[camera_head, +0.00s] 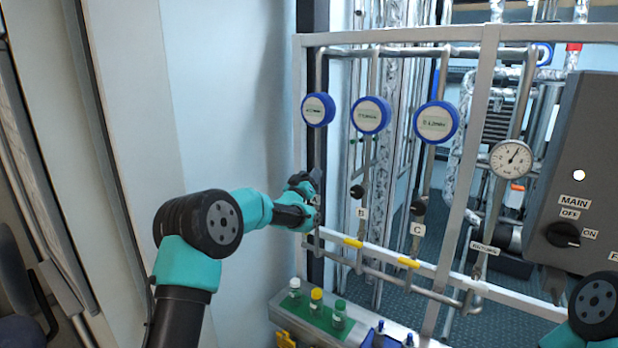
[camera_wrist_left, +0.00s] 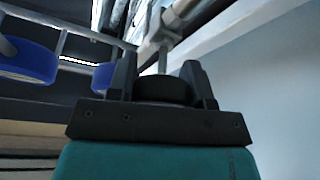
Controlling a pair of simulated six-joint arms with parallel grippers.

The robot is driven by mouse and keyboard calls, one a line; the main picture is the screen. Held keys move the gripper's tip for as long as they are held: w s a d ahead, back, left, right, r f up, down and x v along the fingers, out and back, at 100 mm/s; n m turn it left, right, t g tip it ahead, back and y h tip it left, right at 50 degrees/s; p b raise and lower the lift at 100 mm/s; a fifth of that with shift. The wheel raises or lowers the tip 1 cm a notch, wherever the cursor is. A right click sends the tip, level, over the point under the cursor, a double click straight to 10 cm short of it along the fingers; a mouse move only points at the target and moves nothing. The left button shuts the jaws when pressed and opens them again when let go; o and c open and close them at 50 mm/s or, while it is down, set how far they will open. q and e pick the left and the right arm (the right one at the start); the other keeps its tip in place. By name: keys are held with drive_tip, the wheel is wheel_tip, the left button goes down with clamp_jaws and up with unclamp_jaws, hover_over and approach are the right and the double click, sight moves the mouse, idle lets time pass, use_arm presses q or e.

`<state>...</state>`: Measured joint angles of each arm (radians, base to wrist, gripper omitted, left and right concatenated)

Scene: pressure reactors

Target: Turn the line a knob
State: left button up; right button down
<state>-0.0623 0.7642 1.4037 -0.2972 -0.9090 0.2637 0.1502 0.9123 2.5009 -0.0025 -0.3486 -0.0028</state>
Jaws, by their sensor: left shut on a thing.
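My left gripper (camera_head: 308,190) is at the leftmost pipe of the panel, below the leftmost blue-rimmed gauge (camera_head: 318,109). In the left wrist view the gripper (camera_wrist_left: 162,82) is shut on a round black knob (camera_wrist_left: 163,91), with one finger on each side of it. A pale metal valve stem (camera_wrist_left: 163,56) runs on beyond the knob. From its place to the left of line B, this is the line A knob. In the head view the gripper hides it, and its label does not show. My right gripper is out of view.
The black B knob (camera_head: 357,191) and C knob (camera_head: 418,207) stand to the right on neighbouring pipes. A dial gauge (camera_head: 511,159) and a grey control box (camera_head: 590,170) are farther right. Bottles stand on a shelf (camera_head: 360,334) below. A pale wall (camera_head: 225,100) is close on the left.

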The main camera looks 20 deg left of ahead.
use_arm(q)
drive_tip(key=o, duration=0.9)
drive_tip(key=shift+s, duration=0.1)
drive_tip(key=v, duration=1.7)
drive_tip(key=shift+s+f, duration=0.1)
